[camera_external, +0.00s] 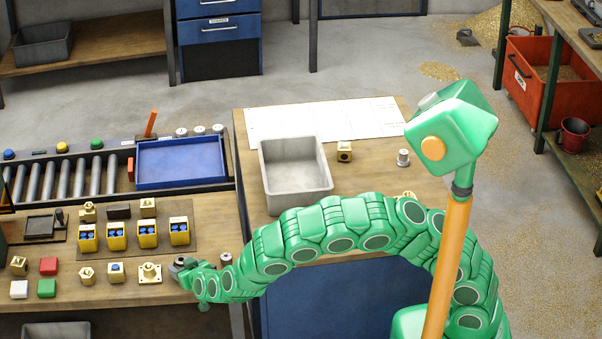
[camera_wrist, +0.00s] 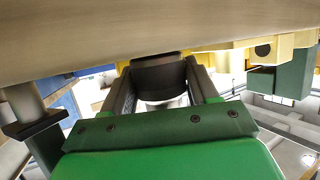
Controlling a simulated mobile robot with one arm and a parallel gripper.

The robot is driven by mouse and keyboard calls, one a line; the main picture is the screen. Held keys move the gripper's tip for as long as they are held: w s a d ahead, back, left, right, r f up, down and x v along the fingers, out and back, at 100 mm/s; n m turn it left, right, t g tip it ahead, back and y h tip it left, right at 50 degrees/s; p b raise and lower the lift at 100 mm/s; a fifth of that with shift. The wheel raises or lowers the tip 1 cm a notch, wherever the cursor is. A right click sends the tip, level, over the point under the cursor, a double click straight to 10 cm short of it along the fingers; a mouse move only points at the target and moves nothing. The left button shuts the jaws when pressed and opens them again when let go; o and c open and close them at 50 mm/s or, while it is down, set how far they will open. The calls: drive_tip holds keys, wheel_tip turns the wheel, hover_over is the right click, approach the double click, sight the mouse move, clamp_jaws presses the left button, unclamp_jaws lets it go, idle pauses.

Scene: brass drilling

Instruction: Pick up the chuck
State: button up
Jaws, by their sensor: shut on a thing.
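My gripper (camera_external: 178,266) is at the front edge of the left workbench, to the right of a square-based brass fitting. In the wrist view my gripper (camera_wrist: 162,88) has its two dark fingers on either side of a dark, rounded piece, which looks like the chuck (camera_wrist: 160,76). The fingers are shut on it. In the external view the chuck is small and mostly hidden by my gripper. The wrist view shows the wooden bench surface very close, along its top edge. I cannot tell whether the chuck still touches the bench.
The brass fitting (camera_external: 150,273) stands close to my gripper. Several yellow boxes with blue parts (camera_external: 148,240) stand behind it. A small grey cylinder (camera_external: 226,259) is just right of my gripper. A blue tray (camera_external: 180,163) and a grey bin (camera_external: 296,190) lie farther back.

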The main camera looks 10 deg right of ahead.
sight(181, 258)
drive_tip(key=shift+r, duration=0.1)
drive_tip(key=shift+r, duration=0.5)
wheel_tip(181, 258, up, 2)
drive_tip(key=shift+s+r, duration=0.1)
drive_tip(key=shift+r, duration=0.1)
drive_tip(key=s+d+r, duration=0.2)
drive_tip(key=d+r, duration=0.2)
drive_tip(key=r, duration=0.1)
drive_tip(key=shift+s+r, duration=0.15)
drive_tip(key=shift+r, duration=0.05)
drive_tip(key=s+d+r, duration=0.4)
drive_tip(key=d, duration=0.4)
drive_tip(key=shift+s, duration=0.35)
